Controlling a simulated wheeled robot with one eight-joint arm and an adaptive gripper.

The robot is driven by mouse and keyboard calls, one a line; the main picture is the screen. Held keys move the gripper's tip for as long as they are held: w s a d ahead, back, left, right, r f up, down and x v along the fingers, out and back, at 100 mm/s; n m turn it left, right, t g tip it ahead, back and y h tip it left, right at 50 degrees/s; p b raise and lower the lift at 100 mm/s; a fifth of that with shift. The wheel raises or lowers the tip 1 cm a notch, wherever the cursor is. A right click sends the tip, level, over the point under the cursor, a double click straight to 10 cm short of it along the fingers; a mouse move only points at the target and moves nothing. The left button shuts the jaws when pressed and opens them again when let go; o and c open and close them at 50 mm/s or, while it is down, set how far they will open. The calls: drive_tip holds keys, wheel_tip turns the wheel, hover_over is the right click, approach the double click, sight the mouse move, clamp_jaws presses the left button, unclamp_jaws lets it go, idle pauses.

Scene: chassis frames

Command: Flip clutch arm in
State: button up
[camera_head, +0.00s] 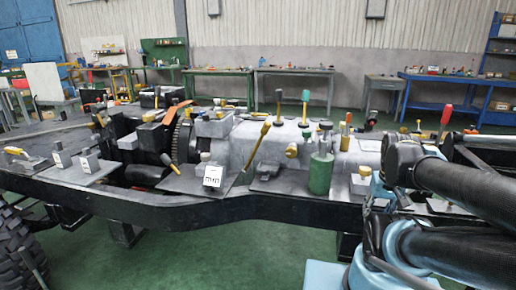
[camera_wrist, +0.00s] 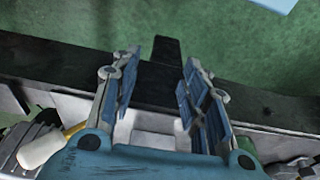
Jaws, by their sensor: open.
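The chassis frame (camera_head: 150,205) runs across the head view with the grey gearbox housing (camera_head: 235,140) on it. Several levers stand on and beside the housing. A black-ended lever (camera_head: 171,162) leans near the bell housing, and a yellow-topped lever (camera_head: 257,148) slants beside the gearbox; I cannot tell which is the clutch arm. In the wrist view, my gripper (camera_wrist: 157,66) is open and empty, its blue-padded fingers spread above the black frame rail (camera_wrist: 50,60). A yellow rod with a pale end (camera_wrist: 40,148) lies left of the fingers. My gripper cannot be made out in the head view.
A green cylinder (camera_head: 320,172) stands on the frame's near side. A white-labelled block (camera_head: 213,176) sits left of it. A red-handled lever (camera_head: 445,117) rises near my arm. Workbenches (camera_head: 295,70) line the back wall. Green floor (camera_head: 240,255) is open in front.

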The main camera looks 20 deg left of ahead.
drive_tip(key=shift+s+a+r, duration=0.2)
drive_tip(key=shift+a+r, duration=0.5)
drive_tip(key=shift+r, duration=0.2)
clamp_jaws()
drive_tip(key=w+a+r+m+g+y, duration=0.2)
drive_tip(key=w+a+r+m+y, duration=0.2)
drive_tip(key=a+r, duration=0.8)
drive_tip(key=w+a+r+m+g+y, duration=0.2)
drive_tip(key=w+a+r+m+y, duration=0.15)
drive_tip(key=a+r, duration=0.85)
drive_tip(key=w+f+m, duration=0.1)
drive_tip(key=w+m, duration=0.3)
drive_tip(key=w, duration=0.6)
drive_tip(key=w+f+m+t, duration=0.1)
drive_tip(key=w+m, duration=0.3)
drive_tip(key=w, duration=0.6)
drive_tip(key=shift+x, duration=0.9)
drive_tip(key=shift+w+d+f, duration=0.1)
